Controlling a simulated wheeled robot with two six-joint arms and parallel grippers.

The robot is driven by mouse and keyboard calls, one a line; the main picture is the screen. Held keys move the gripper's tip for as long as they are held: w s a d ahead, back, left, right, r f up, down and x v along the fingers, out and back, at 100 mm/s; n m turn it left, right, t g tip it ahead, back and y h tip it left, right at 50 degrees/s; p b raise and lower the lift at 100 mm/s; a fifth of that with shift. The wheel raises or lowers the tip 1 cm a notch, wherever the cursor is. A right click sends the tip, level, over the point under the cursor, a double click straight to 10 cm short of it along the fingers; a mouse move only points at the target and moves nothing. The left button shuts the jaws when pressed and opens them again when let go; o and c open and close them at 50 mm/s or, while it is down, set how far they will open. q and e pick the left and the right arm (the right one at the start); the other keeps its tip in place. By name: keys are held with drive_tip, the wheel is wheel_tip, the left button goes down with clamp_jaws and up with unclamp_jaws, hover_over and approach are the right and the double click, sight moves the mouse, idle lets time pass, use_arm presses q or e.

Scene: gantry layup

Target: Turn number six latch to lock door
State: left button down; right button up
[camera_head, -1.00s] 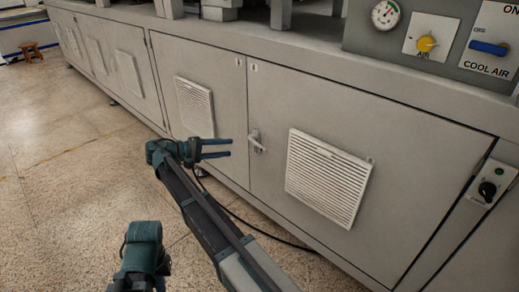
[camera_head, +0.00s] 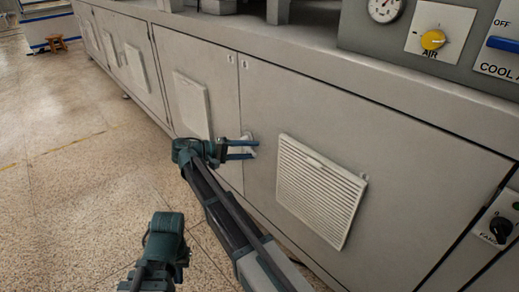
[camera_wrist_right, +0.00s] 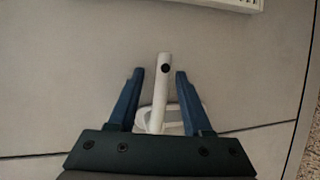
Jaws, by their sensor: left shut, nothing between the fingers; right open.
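The latch (camera_head: 249,139) is a small light handle on the grey cabinet door (camera_head: 400,170), mostly hidden behind my right gripper (camera_head: 255,149) in the head view. In the right wrist view, the latch handle (camera_wrist_right: 160,95) stands between the two blue fingers of my right gripper (camera_wrist_right: 159,74), with a visible gap on each side. The right gripper is open, and its fingers straddle the handle without closing on it. My left gripper (camera_head: 165,242) is low at the bottom of the head view, away from the door. Its fingers cannot be made out there.
A louvred vent (camera_head: 320,190) sits on the door right of the latch, and another vent (camera_head: 191,104) is on the panel to the left. A control panel with a yellow air knob (camera_head: 433,40) is above. The speckled floor (camera_head: 80,200) is open at left.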

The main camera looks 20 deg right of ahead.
drive_tip(key=shift+c, duration=0.2)
clamp_jaws()
idle(1.3)
